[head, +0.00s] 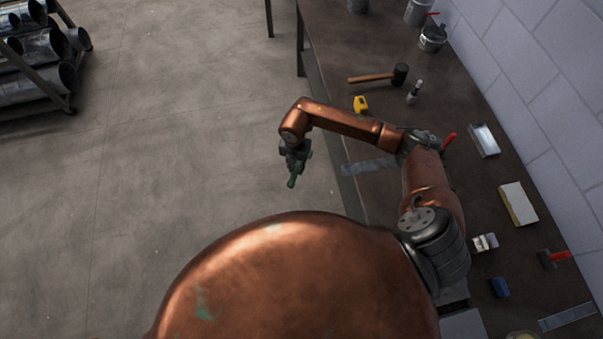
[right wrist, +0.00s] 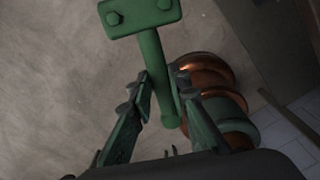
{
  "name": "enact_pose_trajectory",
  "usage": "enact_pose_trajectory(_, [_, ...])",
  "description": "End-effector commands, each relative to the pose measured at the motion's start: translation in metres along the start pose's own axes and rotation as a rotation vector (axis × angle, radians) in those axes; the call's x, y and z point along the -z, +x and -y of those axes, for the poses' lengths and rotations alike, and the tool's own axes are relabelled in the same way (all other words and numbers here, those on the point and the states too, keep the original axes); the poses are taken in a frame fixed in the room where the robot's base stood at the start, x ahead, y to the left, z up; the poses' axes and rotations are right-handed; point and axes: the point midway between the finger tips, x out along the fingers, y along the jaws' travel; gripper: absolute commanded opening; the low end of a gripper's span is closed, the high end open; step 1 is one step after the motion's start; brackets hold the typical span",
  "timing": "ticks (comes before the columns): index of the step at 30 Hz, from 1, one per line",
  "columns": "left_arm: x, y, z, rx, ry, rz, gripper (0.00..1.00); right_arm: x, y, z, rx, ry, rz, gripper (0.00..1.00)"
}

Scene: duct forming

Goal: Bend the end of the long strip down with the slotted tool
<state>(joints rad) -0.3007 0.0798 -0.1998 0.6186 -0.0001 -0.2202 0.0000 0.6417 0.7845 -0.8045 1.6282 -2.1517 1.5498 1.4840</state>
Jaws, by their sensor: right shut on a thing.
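My right gripper (head: 296,161) is shut on a green slotted tool (head: 292,182), held over the floor left of the bench edge. In the right wrist view the tool's handle (right wrist: 151,62) lies between the fingers of the gripper (right wrist: 160,93). Its wide head with two bolts is at the top of that view; the slot cannot be made out. The long grey strip (head: 368,167) lies flat across the bench's left edge, to the right of the tool and apart from it. My arm hides part of the area beyond its right end. My left gripper is not in view.
The dark bench (head: 345,50) runs along a block wall. It carries a mallet (head: 375,76), a yellow tape measure (head: 360,104), a metal block (head: 484,140), and another strip (head: 567,317). Ducts on a rack (head: 40,60) stand far left. The floor between is clear.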

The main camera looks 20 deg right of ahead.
Motion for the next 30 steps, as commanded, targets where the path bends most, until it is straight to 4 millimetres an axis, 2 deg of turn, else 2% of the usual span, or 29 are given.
enact_pose_trajectory(6, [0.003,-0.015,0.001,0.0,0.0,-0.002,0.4,0.004,0.02,0.01,0.003,0.557,-0.003,0.0])
enact_pose_trajectory(12, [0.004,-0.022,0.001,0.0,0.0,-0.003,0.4,0.006,0.036,0.018,0.006,0.927,-0.001,0.0])
enact_pose_trajectory(18, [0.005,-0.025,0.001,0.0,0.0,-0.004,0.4,0.006,0.042,0.022,0.004,1.075,0.0,0.0])
enact_pose_trajectory(30, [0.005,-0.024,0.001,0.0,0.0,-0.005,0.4,-0.004,0.043,0.043,0.005,1.085,0.002,0.0])
